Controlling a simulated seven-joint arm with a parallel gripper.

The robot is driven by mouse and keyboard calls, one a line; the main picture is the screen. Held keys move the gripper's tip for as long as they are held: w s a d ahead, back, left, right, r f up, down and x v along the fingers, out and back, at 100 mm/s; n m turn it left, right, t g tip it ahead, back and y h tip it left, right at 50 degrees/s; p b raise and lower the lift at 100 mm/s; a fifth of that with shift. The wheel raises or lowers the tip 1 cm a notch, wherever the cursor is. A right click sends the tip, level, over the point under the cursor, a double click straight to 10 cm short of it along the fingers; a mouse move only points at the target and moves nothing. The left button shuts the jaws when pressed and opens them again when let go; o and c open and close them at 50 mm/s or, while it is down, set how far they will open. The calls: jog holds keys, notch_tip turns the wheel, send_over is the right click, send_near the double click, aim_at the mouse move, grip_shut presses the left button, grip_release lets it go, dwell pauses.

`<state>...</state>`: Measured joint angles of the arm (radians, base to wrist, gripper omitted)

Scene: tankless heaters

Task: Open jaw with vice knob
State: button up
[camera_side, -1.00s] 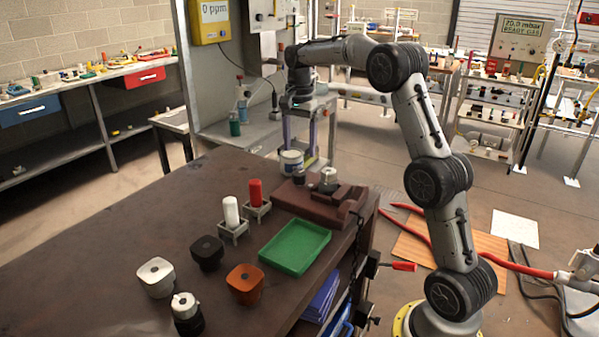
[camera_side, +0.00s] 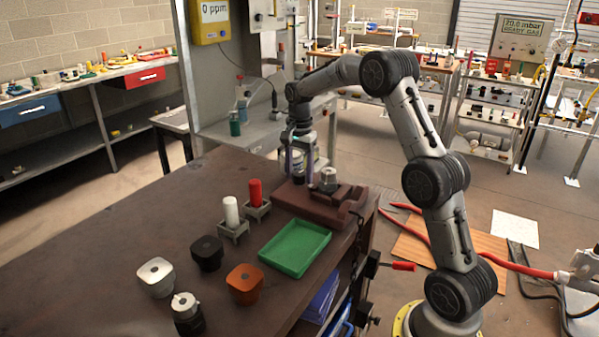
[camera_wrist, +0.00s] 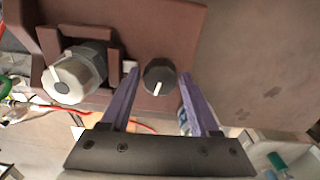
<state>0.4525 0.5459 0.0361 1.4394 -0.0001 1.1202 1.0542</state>
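The brown vice (camera_side: 312,205) sits at the far right end of the dark bench, and its body also fills the top of the wrist view (camera_wrist: 150,25). A round black vice knob (camera_wrist: 158,77) with a white pointer line shows in the wrist view. A pale grey capped part (camera_wrist: 75,80) sits in the vice to the left of the knob. My gripper (camera_side: 297,174) points down above the knob end of the vice. Its two purple fingers are open, one on each side of the knob in the wrist view (camera_wrist: 158,74). I cannot tell whether they touch it.
A green tray (camera_side: 295,249) lies in front of the vice. A red cylinder (camera_side: 256,193) and a white cylinder (camera_side: 231,212) stand in holders to its left. Several knobbed parts, including an orange one (camera_side: 245,284), stand nearer the front.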

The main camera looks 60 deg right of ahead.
grip_shut()
jog(key=n, duration=0.4)
jog(key=shift+n, duration=0.3)
jog(key=n, duration=0.4)
jog(key=shift+n, duration=0.3)
jog(key=n, duration=0.4)
jog(key=shift+n, duration=0.3)
jog(key=shift+a+n, duration=0.1)
jog(key=shift+n, duration=2)
jog(key=shift+w, duration=0.1)
